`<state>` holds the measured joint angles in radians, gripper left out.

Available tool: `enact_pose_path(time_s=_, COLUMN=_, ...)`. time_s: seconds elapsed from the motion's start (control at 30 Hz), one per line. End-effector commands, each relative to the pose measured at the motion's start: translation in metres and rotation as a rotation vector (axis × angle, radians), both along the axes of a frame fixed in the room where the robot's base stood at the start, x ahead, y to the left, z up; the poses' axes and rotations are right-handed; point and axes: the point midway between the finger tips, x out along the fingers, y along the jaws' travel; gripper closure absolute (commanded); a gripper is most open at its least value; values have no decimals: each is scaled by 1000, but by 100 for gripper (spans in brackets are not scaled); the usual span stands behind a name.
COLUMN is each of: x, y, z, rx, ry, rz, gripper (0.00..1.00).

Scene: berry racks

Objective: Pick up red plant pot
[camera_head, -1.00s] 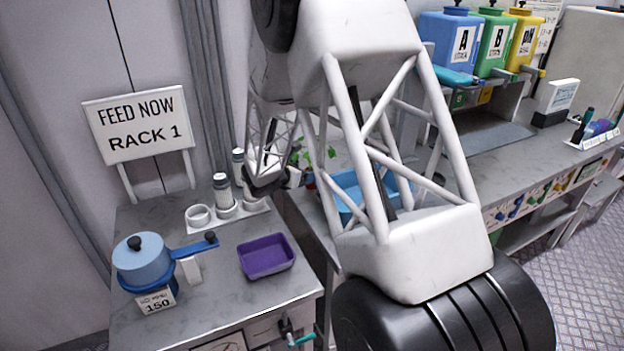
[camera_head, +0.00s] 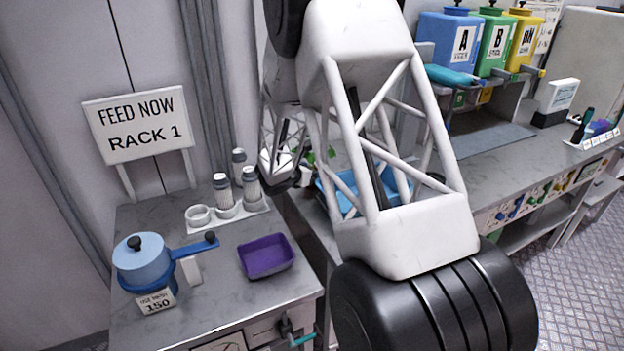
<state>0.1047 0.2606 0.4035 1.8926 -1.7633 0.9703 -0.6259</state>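I cannot make out a red plant pot. Some green leaves (camera_head: 311,158) show behind my arm, above a blue tray (camera_head: 326,196) on the bench; what stands under the leaves is hidden. My arm covers much of the tray. The far end of my arm comes down left of the tray, near the leaves, where a small pale part, perhaps my gripper (camera_head: 304,177), shows. It is too small and too covered to tell its fingers or anything held.
On the left table stand a blue pot with a handle (camera_head: 142,262), a purple tray (camera_head: 266,257) and a white holder (camera_head: 228,214) with grey-topped bottles. A sign (camera_head: 140,124) stands behind. Blue (camera_head: 447,42), green and yellow tanks stand at the back right.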

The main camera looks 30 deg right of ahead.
Motion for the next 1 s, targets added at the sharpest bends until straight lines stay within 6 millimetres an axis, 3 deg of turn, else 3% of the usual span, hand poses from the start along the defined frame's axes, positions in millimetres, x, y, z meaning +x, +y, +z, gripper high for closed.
enact_pose_path(time_s=0.1, x=0, y=0, z=0, rx=0, ry=0, rz=0, gripper=27)
enact_pose_path(time_s=0.37, x=0, y=0, z=0, rx=0, ry=0, rz=0, gripper=65)
enact_pose_path(time_s=0.77, x=0, y=0, z=6, rx=-1, ry=0, rz=0, gripper=66)
enact_pose_path(time_s=1.0, x=0, y=0, z=31, rx=-1, ry=-3, rz=-1, gripper=66)
